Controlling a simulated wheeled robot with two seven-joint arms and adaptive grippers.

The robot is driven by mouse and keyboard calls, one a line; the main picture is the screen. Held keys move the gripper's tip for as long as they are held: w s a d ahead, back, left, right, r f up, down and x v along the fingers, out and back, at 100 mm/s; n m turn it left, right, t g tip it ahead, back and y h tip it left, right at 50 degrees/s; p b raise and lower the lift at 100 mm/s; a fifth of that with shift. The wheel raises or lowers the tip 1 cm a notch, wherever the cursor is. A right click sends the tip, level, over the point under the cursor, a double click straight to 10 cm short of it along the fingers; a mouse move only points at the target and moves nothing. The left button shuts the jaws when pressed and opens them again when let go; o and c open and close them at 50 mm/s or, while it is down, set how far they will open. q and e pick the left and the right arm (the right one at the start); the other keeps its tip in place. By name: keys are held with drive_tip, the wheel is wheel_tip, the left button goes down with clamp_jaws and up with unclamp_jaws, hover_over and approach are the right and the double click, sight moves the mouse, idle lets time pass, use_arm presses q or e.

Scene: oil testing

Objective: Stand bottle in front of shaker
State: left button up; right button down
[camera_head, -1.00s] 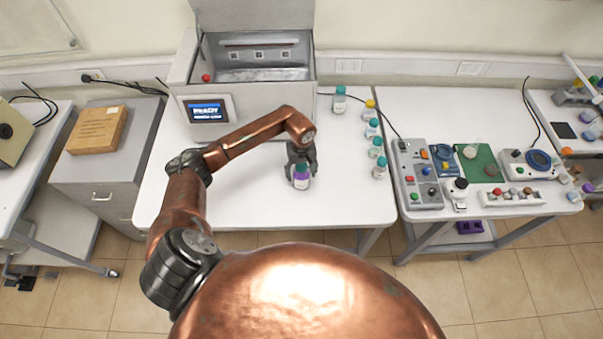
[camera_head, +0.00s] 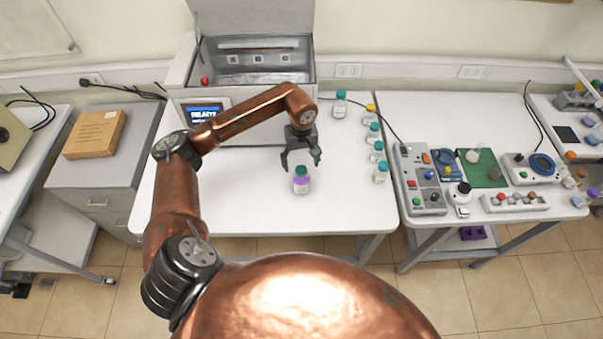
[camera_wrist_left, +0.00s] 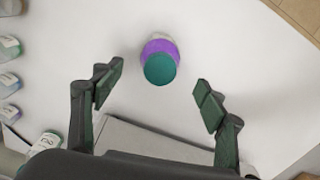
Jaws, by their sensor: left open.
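A bottle with a teal cap and purple band (camera_head: 301,181) stands upright on the white table in front of the shaker. It also shows in the left wrist view (camera_wrist_left: 160,65), seen from above. The shaker (camera_head: 205,92) is a grey box with its lid raised and a lit screen on its front. My left gripper (camera_head: 301,163) is open and empty, behind and above the bottle. In the left wrist view its spread fingers (camera_wrist_left: 155,92) are clear of the bottle. My right gripper is not in view.
Several capped bottles (camera_head: 376,151) stand in a row along the table's right side, with another (camera_head: 340,104) beside the shaker. A control box (camera_head: 420,178) stands on the right table. The white table (camera_head: 230,200) is clear around the bottle.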

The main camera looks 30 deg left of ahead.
use_arm(q)
wheel_tip(320, 180, up, 2)
drive_tip(key=shift+r, duration=0.1)
idle(0.4)
idle(1.0)
